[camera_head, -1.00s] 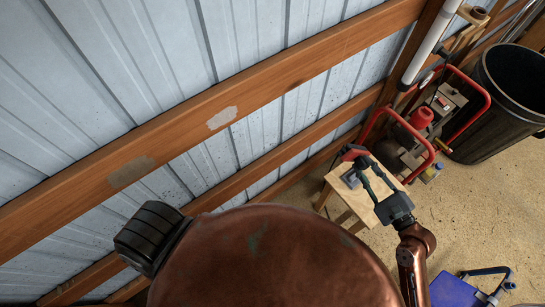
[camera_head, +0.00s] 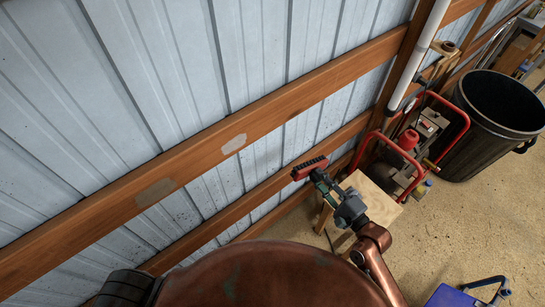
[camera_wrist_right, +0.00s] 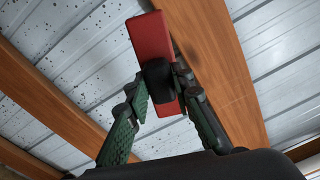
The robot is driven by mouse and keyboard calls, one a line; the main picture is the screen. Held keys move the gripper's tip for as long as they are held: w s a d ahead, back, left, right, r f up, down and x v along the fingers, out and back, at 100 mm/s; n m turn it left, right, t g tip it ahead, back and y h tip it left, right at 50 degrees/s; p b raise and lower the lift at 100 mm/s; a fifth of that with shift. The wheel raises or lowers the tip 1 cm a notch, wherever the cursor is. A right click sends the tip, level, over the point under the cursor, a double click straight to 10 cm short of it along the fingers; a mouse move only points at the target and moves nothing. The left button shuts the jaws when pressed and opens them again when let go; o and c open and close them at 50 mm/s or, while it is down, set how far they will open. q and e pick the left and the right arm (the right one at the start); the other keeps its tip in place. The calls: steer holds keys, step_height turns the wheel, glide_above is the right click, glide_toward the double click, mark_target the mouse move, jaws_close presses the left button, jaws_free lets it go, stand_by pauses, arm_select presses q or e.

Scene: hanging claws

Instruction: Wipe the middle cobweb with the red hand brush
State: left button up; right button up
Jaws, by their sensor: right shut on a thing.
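The red hand brush (camera_head: 309,167) is in my right gripper (camera_head: 322,179), which is shut on its black handle. Two greyish patches, which look like cobwebs, lie on the wooden wall beam: one (camera_head: 234,145) left of and above the brush in the picture, one (camera_head: 155,192) farther left. A third cobweb is not clearly visible. The brush appears apart from both patches. My left gripper is out of view.
A small wooden stool (camera_head: 378,203) stands below the right gripper. Behind it are a red-framed machine (camera_head: 410,145) and a black bin (camera_head: 500,120). A blue object (camera_head: 452,296) lies on the floor at lower right. A white pipe (camera_head: 420,55) runs along the wall.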

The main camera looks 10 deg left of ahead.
mark_target(301, 170)
steer(key=a+r+n+p, duration=0.4)
steer(key=n, duration=0.1)
steer(key=a+r+n+p, duration=0.1)
steer(key=a+n+p, duration=0.1)
steer(key=shift+s+a+r+n+p, duration=0.15)
steer(key=shift+a+r+n+p, duration=0.25)
arm_select(q)
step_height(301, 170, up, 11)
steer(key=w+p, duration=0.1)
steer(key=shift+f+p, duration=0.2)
steer(key=shift+p, duration=0.2)
arm_select(e)
steer(key=a+r+n, duration=0.1)
steer(key=a+n, duration=0.1)
steer(key=a, duration=0.4)
steer(key=a+r+n+g, duration=0.1)
steer(key=a+r+n, duration=0.1)
steer(key=a, duration=0.4)
steer(key=shift+w+r+n+y, duration=0.2)
steer(key=shift+n+y, duration=0.2)
steer(key=shift+n, duration=0.4)
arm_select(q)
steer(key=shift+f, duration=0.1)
arm_select(e)
steer(key=shift+x, duration=1)
steer(key=shift+s, duration=0.1)
